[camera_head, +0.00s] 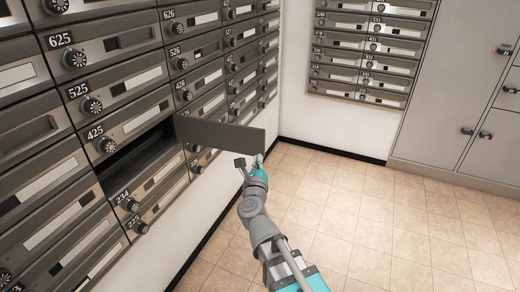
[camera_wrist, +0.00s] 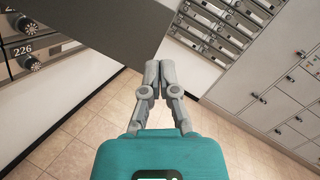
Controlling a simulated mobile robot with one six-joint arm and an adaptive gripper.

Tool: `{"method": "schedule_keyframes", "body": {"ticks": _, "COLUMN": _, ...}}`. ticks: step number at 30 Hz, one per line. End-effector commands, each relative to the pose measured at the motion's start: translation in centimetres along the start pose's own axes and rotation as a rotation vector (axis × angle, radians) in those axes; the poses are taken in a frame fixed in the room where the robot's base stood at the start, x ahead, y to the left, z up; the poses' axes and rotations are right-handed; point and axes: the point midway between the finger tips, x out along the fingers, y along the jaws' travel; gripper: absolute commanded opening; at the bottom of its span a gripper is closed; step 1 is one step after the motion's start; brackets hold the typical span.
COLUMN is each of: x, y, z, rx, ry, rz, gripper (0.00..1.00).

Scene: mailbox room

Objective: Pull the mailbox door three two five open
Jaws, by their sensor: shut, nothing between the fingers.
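The mailbox door below 425 (camera_head: 220,131), in the place of door 325, stands swung out from the wall, its plain dark inner face showing. Its compartment (camera_head: 137,165) is open and dark, and looks empty as far as I can see. The door also shows as a grey panel in the wrist view (camera_wrist: 100,25). My gripper (camera_head: 258,160) is at the lower free corner of the door. In the wrist view my gripper (camera_wrist: 160,66) has its fingertips together with nothing between them, close to the panel's edge. I cannot tell whether they touch it.
Closed mailbox doors with round dials surround the opening, such as 425 (camera_head: 118,135) above and others below. Another mailbox bank (camera_head: 370,48) hangs on the far wall. Grey lockers (camera_head: 440,110) stand at the right. The tiled floor (camera_head: 390,220) is clear.

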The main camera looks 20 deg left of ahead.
Motion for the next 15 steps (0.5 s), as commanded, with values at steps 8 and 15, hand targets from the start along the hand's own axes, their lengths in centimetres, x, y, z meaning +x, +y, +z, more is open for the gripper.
{"method": "schedule_keyframes", "body": {"ticks": 8, "x": -3.0, "y": 2.8, "z": 0.7, "rx": 0.349, "ry": 0.12, "rz": -0.153, "gripper": 0.0}}
{"method": "schedule_keyframes", "body": {"ticks": 15, "x": -4.6, "y": 3.9, "z": 0.4, "rx": 0.472, "ry": 0.178, "rz": -0.22, "gripper": 0.0}}
